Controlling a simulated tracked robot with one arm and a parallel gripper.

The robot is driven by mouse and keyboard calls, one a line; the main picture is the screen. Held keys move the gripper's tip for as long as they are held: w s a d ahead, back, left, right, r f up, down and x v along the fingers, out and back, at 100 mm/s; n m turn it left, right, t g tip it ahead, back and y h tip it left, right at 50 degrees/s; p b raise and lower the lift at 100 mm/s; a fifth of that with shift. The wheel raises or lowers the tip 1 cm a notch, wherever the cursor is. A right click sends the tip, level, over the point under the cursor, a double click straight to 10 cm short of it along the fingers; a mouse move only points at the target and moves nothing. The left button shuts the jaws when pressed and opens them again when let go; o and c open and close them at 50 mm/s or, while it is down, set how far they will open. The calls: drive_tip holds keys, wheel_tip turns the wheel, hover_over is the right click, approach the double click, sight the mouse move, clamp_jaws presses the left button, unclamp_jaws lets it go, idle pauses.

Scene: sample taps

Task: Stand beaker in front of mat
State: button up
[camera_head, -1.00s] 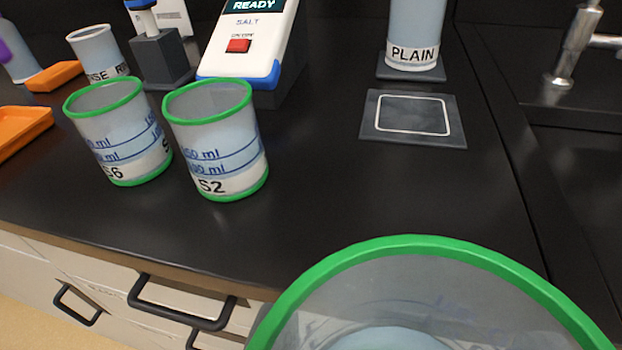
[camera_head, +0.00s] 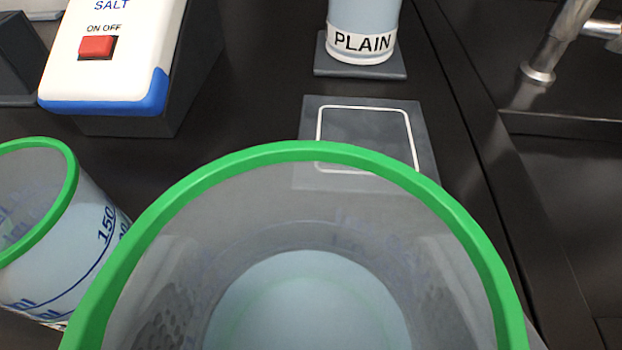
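A clear beaker with a green rim (camera_head: 310,152) fills the lower middle of the view, close to the camera, with pale liquid inside. My gripper (camera_head: 310,310) is shut on this beaker; its textured finger pads show dimly through the wall on both sides. The beaker's base and label are hidden. The dark grey mat (camera_head: 425,140) with a white rounded square outline lies on the black bench beyond the rim. The held beaker's rim overlaps the mat's near part in the picture.
A container labelled PLAIN (camera_head: 362,42) stands on a dark pad behind the mat. Another green-rimmed beaker (camera_head: 60,255) is close at left. A white and blue salt meter (camera_head: 110,60) stands at upper left. A metal tap (camera_head: 545,60) and sink are at right.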

sight(305, 269)
drive_tip(key=shift+w+f, duration=0.1)
drive_tip(key=shift+w, duration=0.95)
drive_tip(key=shift+w+f, duration=0.1)
drive_tip(key=shift+f, duration=0.3)
drive_tip(key=shift+f+b, duration=0.45)
drive_tip(key=shift+f, duration=0.9)
drive_tip(key=shift+f, duration=0.15)
drive_tip(key=o, duration=1)
drive_tip(key=shift+o, duration=0.2)
drive_tip(key=shift+s+a+r, duration=0.1)
drive_tip(key=shift+s+r, duration=0.3)
drive_tip(key=shift+s, duration=0.1)
drive_tip(key=p+v, duration=0.1)
drive_tip(key=v, duration=1)
